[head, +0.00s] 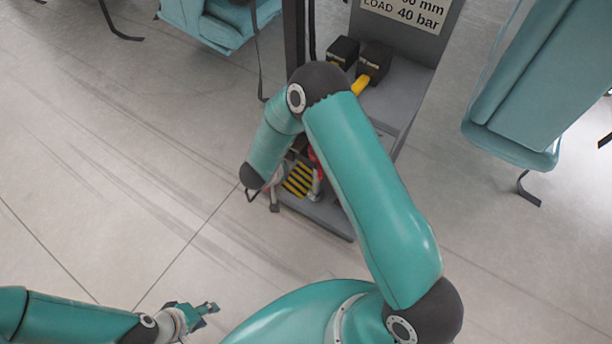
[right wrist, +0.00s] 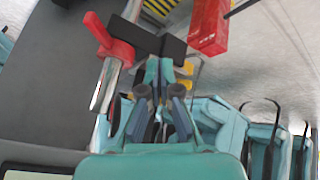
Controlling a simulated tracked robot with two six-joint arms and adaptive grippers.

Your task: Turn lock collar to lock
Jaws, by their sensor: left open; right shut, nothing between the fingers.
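In the right wrist view a red winged piece (right wrist: 110,42), which looks like the lock collar, sits on a bright metal rod (right wrist: 104,85). A black bar (right wrist: 150,41) extends right from beside it. My right gripper (right wrist: 160,68) is shut and empty, its fingertips just below the black bar in the picture; I cannot tell whether they touch it. In the head view my right arm covers most of this spot, with only a bit of red showing. My left gripper (head: 205,309) is open and empty over bare floor at the lower left.
A grey stand (head: 408,82) with a load label (head: 405,12) rises behind my right arm. It carries black blocks (head: 374,56) and a yellow handle (head: 361,85). A red block (right wrist: 208,25) is right of the black bar. Teal seats (head: 530,100) flank the stand; the left floor is clear.

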